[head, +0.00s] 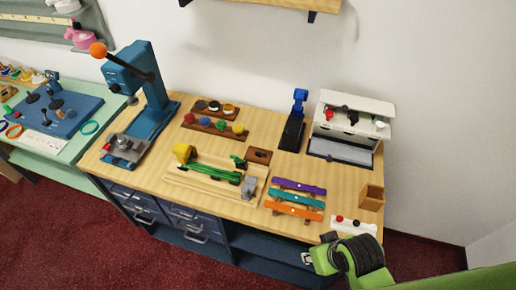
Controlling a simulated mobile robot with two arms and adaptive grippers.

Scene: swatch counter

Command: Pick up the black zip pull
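I cannot single out the black zip pull with certainty. Small dark pieces show in several places: a black piece (351,117) among red and white ones on the white box at the back right, and a dark round piece (200,105) on the rear wooden rack. My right arm, green and black, comes in at the bottom right, by the counter's front edge. A dark part that may be its gripper (329,238) shows beside the small white tray; its fingers are too unclear to read. My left gripper is out of view.
A green table (85,143) stands left.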

